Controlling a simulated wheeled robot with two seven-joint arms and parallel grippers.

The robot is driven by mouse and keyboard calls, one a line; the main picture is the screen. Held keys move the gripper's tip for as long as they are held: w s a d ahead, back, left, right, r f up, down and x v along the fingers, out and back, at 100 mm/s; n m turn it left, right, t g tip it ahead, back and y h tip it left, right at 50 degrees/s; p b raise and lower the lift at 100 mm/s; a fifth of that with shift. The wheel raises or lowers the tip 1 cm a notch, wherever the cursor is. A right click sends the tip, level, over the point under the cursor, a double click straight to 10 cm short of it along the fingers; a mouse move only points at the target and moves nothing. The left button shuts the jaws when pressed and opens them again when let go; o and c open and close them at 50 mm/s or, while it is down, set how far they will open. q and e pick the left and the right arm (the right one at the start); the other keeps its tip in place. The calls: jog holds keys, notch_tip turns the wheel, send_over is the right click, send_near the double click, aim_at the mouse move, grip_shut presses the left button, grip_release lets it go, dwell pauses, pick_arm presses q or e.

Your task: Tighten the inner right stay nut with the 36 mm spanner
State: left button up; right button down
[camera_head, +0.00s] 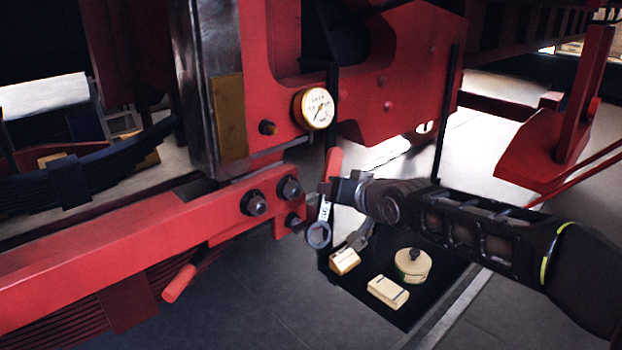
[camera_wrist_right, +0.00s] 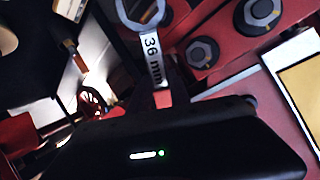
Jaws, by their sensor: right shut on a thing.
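My right gripper (camera_head: 328,187) is shut on the spanner (camera_head: 318,235), which hangs with its ring end down. In the right wrist view the spanner handle (camera_wrist_right: 155,60) reads "36 mm", and its ring points away from my gripper (camera_wrist_right: 162,97). Dark hex stay nuts (camera_head: 254,203) (camera_head: 289,188) (camera_head: 294,220) sit on the red frame, left of the spanner. Two nuts show clearly in the wrist view (camera_wrist_right: 202,52) (camera_wrist_right: 258,14). The ring appears apart from the nuts in the head view. Which nut is the inner right one I cannot tell. My left gripper is out of view.
A pressure gauge (camera_head: 314,107) and a dark upright post (camera_head: 331,125) stand above the spanner. A black mat (camera_head: 405,318) below holds a round tin (camera_head: 413,265) and tan blocks (camera_head: 388,292). A red handle (camera_head: 178,284) projects below the beam (camera_head: 100,235).

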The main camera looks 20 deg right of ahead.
jog(key=s+a+r+n+t+y, duration=0.3)
jog(key=s+a+r+y, duration=0.2)
jog(key=s+a+r, duration=0.3)
jog(key=shift+y+p, duration=0.3)
jog(key=shift+p, duration=0.15)
jog(key=shift+w, duration=0.2)
jog(key=b+x, duration=0.2)
jog(key=x, duration=0.2)
jog(key=shift+w+r+b, duration=0.1)
jog(key=shift+r+b, duration=0.1)
jog(key=shift+b, duration=0.2)
jog(key=shift+w+a, duration=0.2)
jog(key=shift+w, duration=0.2)
